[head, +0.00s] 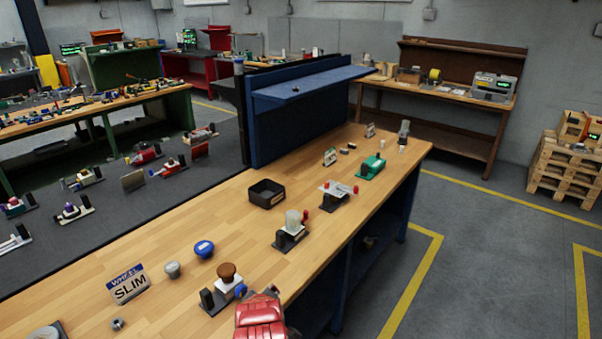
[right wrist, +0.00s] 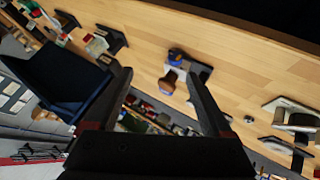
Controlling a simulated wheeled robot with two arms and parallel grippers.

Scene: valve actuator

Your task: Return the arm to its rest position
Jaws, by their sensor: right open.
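My right gripper (right wrist: 158,78) is open in the right wrist view, its two dark fingers spread wide. Nothing is held between them. Past the fingertips, a fixture with a brown round knob (right wrist: 167,83) and a blue part (right wrist: 176,56) shows on the wooden bench, seemingly apart from the fingers. In the head view the same brown-knobbed fixture (head: 227,272) stands on a dark base near the bench's front edge. My right gripper's fingers cannot be made out in the head view. My left gripper is in neither view.
On the bench (head: 185,225) are a "WHEEL SLIM" sign (head: 128,284), a grey knob (head: 173,269), a blue knob (head: 204,249), a black tray (head: 267,193) and a fixture with a pale cylinder (head: 292,226). A blue shelf panel (head: 310,84) rises at the back.

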